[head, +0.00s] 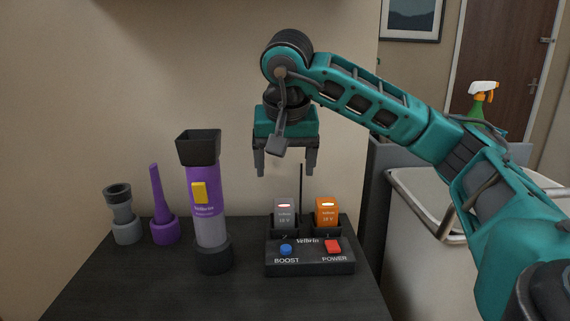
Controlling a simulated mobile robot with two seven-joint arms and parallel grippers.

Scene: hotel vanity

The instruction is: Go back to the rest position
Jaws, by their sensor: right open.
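My right gripper (286,168) hangs with its fingers pointing down, open and empty. It is above the charger (310,266), apart from the two batteries in it. The charger has a blue BOOST button (286,249) and a red POWER button (333,246). My left gripper is not in view.
A purple handheld vacuum (208,190) stands upright left of the charger. A purple nozzle (164,220) and a grey nozzle (125,220) stand further left on the dark tabletop (150,285). A cart with a green spray bottle (480,110) is behind my right arm.

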